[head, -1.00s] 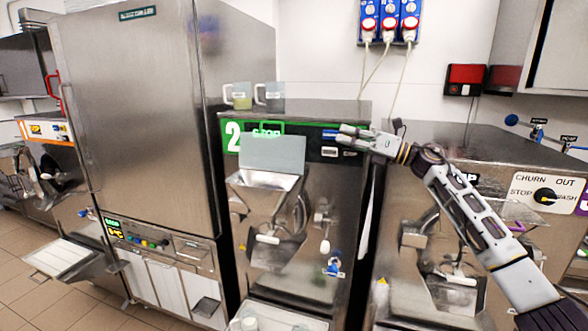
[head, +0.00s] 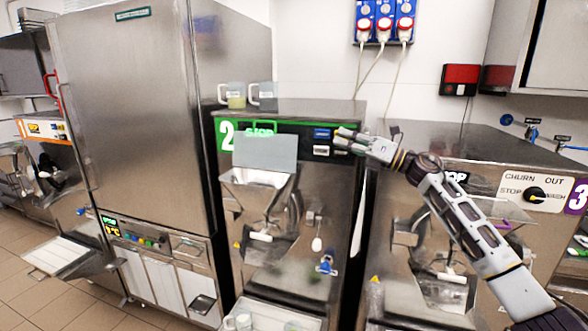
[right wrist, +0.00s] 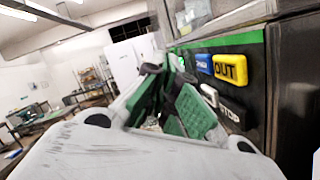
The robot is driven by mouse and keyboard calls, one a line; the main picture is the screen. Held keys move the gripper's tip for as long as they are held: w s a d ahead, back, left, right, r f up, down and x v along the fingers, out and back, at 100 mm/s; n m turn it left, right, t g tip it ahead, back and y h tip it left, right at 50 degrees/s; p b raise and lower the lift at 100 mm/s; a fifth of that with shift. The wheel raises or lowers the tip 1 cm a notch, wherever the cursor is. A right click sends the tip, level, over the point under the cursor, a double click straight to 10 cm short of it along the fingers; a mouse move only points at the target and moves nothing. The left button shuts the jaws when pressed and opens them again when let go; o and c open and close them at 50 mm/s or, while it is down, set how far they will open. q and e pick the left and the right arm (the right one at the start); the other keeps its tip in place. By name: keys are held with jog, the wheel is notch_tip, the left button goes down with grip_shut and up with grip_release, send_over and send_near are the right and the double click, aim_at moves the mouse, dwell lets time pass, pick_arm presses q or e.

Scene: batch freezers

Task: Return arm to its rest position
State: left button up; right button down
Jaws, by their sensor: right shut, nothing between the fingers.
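My right gripper (head: 345,137) is in front of the top right of batch freezer 2 (head: 337,185), close to its green-topped control panel (head: 290,137). It is shut and empty. In the right wrist view the gripper's green finger pads (right wrist: 180,112) show beside the panel. A blue button and a yellow OUT button (right wrist: 230,69) are just to the right of the fingers there, with a white button and a STOP button below. I cannot tell whether the fingers touch the panel. My right arm reaches in from the lower right. My left gripper is not in view.
Two clear jugs (head: 263,95) stand on top of freezer 2. A tall steel cabinet (head: 130,130) is at the left. Another freezer (head: 500,165) with a CHURN/OUT/STOP/WASH knob stands behind my right arm.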

jog(key=s+d+f+m+t+h, duration=0.2)
jog(key=s+f+m+h, duration=0.3)
jog(key=f+m, duration=0.65)
jog(key=s+d+f+m+t+h, duration=0.2)
jog(key=d+f+m+t+h, duration=0.1)
jog(key=f+m+h, duration=0.7)
jog(key=s+d+f+m+t+h, duration=0.2)
jog(key=s+f+m+h, duration=0.2)
jog(key=f+m, duration=0.85)
jog(key=s+f+m+g, duration=0.2)
jog(key=s+f+g, duration=0.3)
jog(key=s, duration=0.6)
jog(key=s+d+f+m+g, duration=0.15)
jog(key=s+f+g, duration=0.25)
jog(key=s+f, duration=0.5)
jog(key=s+f+m+g, duration=0.3)
jog(key=s+f+g, duration=0.15)
jog(key=s, duration=0.75)
jog(key=s+f, duration=0.3)
jog(key=f, duration=3.1)
jog(key=s+d+f+g, duration=0.1)
jog(key=s+d+f, duration=0.1)
jog(key=s+f, duration=0.7)
jog(key=s+d+f, duration=0.1)
jog(key=s+f, duration=0.9)
jog(key=s, duration=0.3)
jog(key=shift+d+n+g, duration=0.35)
jog(key=shift+d+n, duration=0.05)
jog(key=shift+n, duration=0.05)
